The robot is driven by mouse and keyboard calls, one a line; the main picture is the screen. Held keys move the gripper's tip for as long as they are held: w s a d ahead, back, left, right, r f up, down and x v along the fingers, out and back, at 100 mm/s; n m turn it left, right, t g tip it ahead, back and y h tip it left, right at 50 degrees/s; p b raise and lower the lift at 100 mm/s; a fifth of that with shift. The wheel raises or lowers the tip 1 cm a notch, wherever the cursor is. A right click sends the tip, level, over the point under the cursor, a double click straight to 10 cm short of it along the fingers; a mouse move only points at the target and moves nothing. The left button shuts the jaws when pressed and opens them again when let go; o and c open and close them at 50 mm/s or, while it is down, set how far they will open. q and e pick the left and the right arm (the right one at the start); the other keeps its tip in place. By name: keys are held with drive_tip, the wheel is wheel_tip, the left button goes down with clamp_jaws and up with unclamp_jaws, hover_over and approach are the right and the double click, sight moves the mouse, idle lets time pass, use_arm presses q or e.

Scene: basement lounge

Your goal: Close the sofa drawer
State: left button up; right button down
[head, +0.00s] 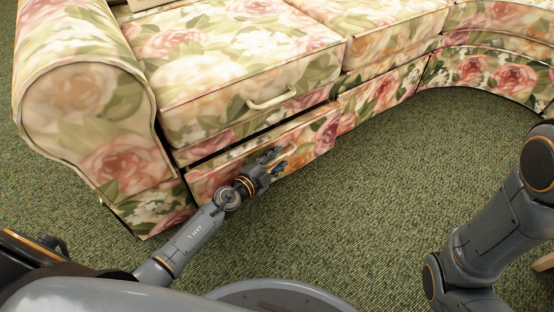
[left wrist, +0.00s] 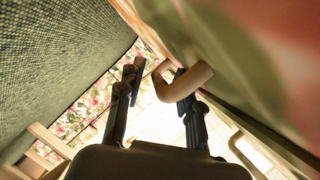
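The sofa drawer (head: 322,137) is the floral lower front under the left seat of the sofa (head: 230,70). It stands slightly out, with a dark gap along its top edge. My left gripper (head: 277,164) is at the drawer front, by its cream handle. In the left wrist view the handle (left wrist: 192,82) is at the right finger of my left gripper (left wrist: 158,78). The fingers are spread apart; whether the right finger touches the handle I cannot tell. My right arm shows at the right of the head view, but its gripper is out of view.
A second cream handle (head: 271,98) is on the front of the seat section above the drawer. The rounded sofa armrest (head: 95,115) stands left of the drawer. The green carpet (head: 385,165) is clear in front of the sofa.

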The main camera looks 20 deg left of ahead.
sight(269, 150)
use_arm(q)
clamp_jaws()
drive_tip(key=w+a, duration=0.2)
drive_tip(key=a, duration=0.1)
drive_tip(key=shift+w+a+b, duration=0.3)
drive_tip(key=shift+b, duration=0.1)
unclamp_jaws()
